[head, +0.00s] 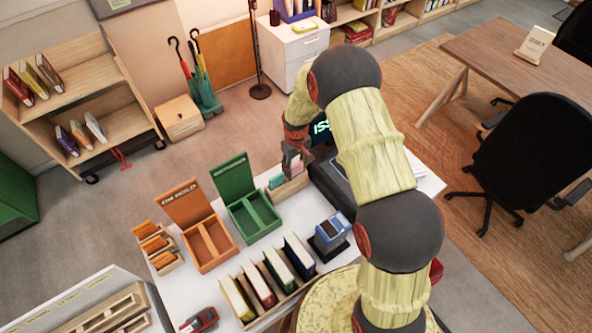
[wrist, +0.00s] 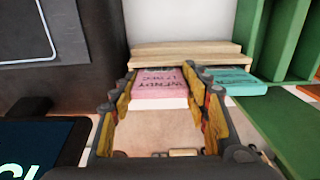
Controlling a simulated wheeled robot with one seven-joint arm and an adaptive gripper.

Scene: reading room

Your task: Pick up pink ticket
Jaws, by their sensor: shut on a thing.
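The pink ticket (wrist: 160,83) has dark lettering and stands at a wooden holder (wrist: 190,50) in the wrist view. My gripper (wrist: 161,76) has one finger on each side of the pink ticket and is shut on it. A teal ticket (wrist: 228,80) is just right of the right finger. In the head view my gripper (head: 294,160) is down at the wooden holder (head: 292,188) on the white desk, where the teal ticket (head: 276,182) shows. My gripper partly covers the pink ticket there.
A green box (head: 235,190) and an orange box (head: 190,212) stand left of the holder. A dark device (head: 330,184) stands close on its right. A row of books (head: 268,280) and a blue card device (head: 331,230) are nearer the front.

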